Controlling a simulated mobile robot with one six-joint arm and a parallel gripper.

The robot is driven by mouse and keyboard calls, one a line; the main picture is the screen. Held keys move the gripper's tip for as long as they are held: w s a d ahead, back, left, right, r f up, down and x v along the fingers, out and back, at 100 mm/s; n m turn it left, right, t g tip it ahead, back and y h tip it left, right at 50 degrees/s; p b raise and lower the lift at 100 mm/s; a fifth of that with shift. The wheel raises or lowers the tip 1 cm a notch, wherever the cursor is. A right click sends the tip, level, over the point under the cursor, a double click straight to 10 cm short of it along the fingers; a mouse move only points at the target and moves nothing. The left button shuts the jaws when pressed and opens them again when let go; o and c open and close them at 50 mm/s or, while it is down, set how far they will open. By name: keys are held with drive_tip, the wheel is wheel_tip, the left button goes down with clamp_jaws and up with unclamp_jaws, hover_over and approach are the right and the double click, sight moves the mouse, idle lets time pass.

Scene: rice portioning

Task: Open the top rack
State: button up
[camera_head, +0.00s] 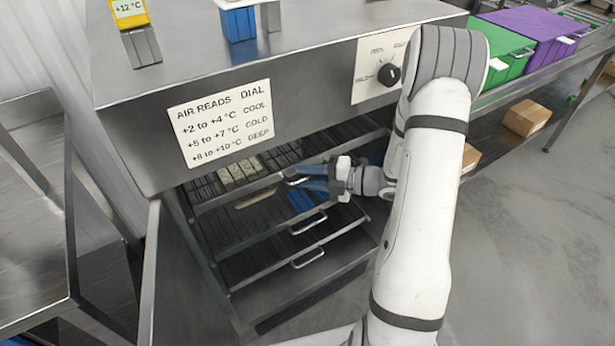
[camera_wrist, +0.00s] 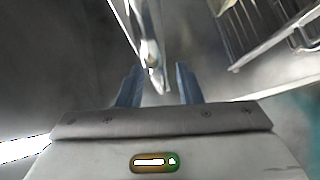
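The top rack (camera_head: 210,190) is the uppermost of the dark slatted racks in the metal cabinet and holds a few pale blocks. Its metal handle (camera_head: 294,180) is at its front edge, partly hidden by my gripper. My gripper (camera_head: 308,184) has blue fingers and reaches in from the right at this handle. In the wrist view, the two fingers (camera_wrist: 159,86) are apart, with a shiny metal bar (camera_wrist: 151,56) reaching between them. I cannot see contact with either finger.
Below are more racks with handles (camera_head: 308,223) and (camera_head: 308,258). The cabinet front carries a dial (camera_head: 388,75) and a printed sign (camera_head: 222,123). An opened metal door (camera_head: 150,270) stands at the left. Green (camera_head: 505,50) and purple (camera_head: 540,35) boxes stand at the back right.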

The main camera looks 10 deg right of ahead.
clamp_jaws()
idle(0.6)
